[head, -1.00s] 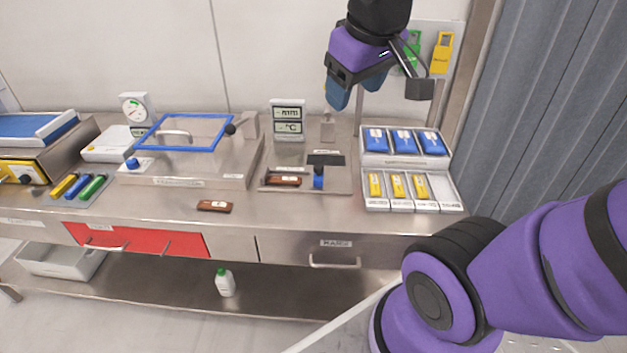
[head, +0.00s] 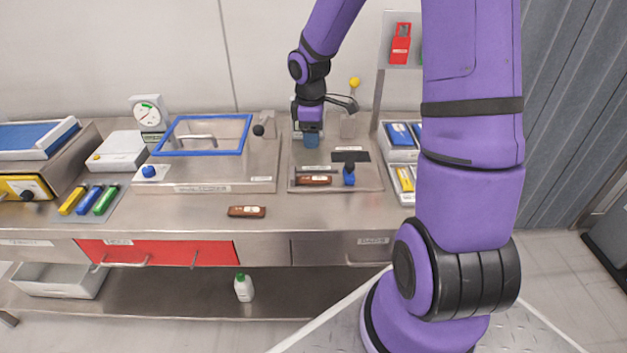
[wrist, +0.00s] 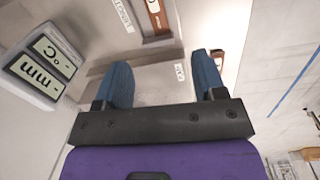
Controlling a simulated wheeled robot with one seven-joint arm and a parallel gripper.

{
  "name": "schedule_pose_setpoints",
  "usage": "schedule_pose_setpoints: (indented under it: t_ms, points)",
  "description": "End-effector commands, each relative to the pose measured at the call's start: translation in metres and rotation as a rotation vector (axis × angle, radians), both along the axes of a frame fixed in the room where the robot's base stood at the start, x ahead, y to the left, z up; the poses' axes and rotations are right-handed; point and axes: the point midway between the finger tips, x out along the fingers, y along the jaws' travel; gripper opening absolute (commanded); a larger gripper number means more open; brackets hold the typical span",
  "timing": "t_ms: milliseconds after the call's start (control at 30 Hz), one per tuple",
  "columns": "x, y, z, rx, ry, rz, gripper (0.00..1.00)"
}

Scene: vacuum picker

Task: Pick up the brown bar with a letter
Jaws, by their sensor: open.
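Two brown bars with small white labels show in the head view. One brown bar (head: 246,211) lies on the front of the steel bench. The other brown bar (head: 314,180) lies on a raised steel plate, left of a blue knob. Their letters are too small to read. My gripper (head: 311,141) has blue fingers and is above the back of that plate, behind both bars. In the wrist view my gripper (wrist: 163,82) is open with nothing between its fingers. A brown bar (wrist: 155,15) shows beyond the fingertips, and another brown piece (wrist: 217,62) is beside the right finger.
A blue-framed steel lid (head: 200,155) is left of my gripper. A display box (wrist: 43,65) stands close left of my fingers. A blue knob (head: 349,176) stands beside the plate's bar. Trays (head: 398,155) are to the right, partly hidden by my arm. The bench front is mostly clear.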

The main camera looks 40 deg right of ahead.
Motion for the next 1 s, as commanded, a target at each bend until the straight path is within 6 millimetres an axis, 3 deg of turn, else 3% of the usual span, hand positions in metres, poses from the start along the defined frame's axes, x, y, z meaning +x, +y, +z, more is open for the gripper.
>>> schedule_pose_setpoints:
  t_ms: [33, 200, 700, 1000]
  points:
    - [0.004, -0.004, -0.014, 0.017, 0.013, 0.021, 0.64]
    - [0.012, -0.010, -0.042, 0.053, 0.028, 0.084, 0.64]
    - [0.014, -0.011, -0.102, 0.065, 0.032, 0.107, 0.64]
    - [0.015, -0.013, -0.126, 0.066, 0.033, 0.107, 0.64]
